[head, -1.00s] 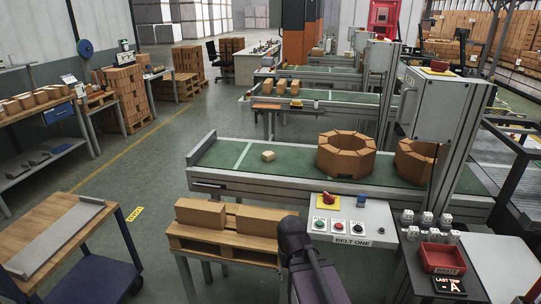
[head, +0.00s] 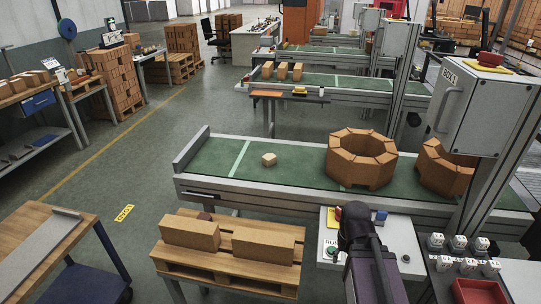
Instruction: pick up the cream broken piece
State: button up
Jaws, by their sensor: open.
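The cream broken piece (head: 269,159) is a small, blocky lump. It lies on the green belt (head: 215,160) of the nearest conveyor, between the white line across the belt and an orange brick ring. Nothing touches it. A dark part of my arm rises at the bottom right of the middle, in front of the control panel, well apart from the piece. My gripper's fingers do not show in the head view.
Two brick rings (head: 362,158) (head: 446,168) stand on the belt to the right of the piece. A pallet table (head: 225,270) with two long bricks stands in front of the conveyor. A wooden-topped cart (head: 62,232) is at left. Open floor lies left of the conveyor.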

aim_at(269, 160)
jog(key=u, duration=0.2)
jog(key=i, duration=0.95)
jog(key=u, duration=0.35)
